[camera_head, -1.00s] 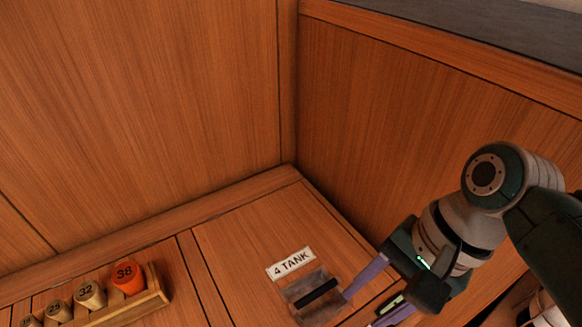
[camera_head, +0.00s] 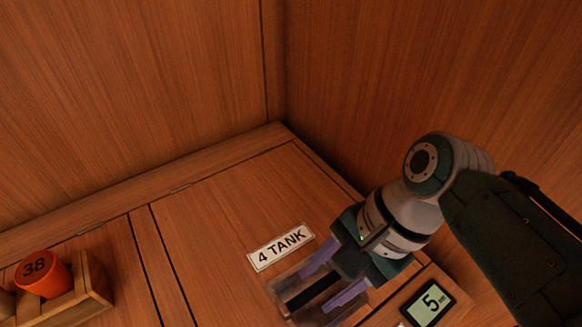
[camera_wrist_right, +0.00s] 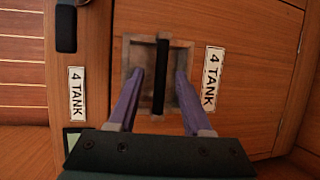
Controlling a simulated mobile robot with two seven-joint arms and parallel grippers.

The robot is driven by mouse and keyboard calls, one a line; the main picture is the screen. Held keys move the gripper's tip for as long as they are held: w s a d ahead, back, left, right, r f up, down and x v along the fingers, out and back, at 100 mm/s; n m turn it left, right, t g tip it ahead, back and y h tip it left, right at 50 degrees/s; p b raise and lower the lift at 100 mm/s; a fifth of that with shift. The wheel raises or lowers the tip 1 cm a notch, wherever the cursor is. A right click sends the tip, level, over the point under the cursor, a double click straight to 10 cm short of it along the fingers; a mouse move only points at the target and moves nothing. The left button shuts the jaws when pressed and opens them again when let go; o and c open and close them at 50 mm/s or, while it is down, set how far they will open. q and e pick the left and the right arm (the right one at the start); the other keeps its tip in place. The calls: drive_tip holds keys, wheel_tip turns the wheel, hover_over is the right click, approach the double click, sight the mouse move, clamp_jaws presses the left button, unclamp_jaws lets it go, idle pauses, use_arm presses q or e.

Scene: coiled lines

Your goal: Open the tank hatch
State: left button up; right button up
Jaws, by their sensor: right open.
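The tank hatch (camera_head: 205,215) is a wooden panel labelled "4 TANK" (camera_head: 281,247), lying closed in the wooden surface. Its handle is a black bar (camera_head: 315,291) across a recessed grey metal cup; it also shows in the right wrist view (camera_wrist_right: 160,80). My right gripper (camera_head: 333,284) is open, with its purple fingers on either side of the bar. In the right wrist view the fingertips (camera_wrist_right: 160,75) reach over the recess, with gaps between them and the bar. Whether they are down inside the cup is unclear. My left gripper is not in view.
A wooden rack (camera_head: 97,285) with an orange plug marked 38 (camera_head: 43,274) stands at the left. A small display reading 5 (camera_head: 431,302) sits right of the hatch. Wooden walls rise behind and to the right.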

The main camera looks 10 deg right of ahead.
drive_tip(key=shift+w+a+f, duration=0.1)
drive_tip(key=shift+f, duration=0.1)
drive_tip(key=shift+c, duration=0.2)
clamp_jaws()
idle(1.2)
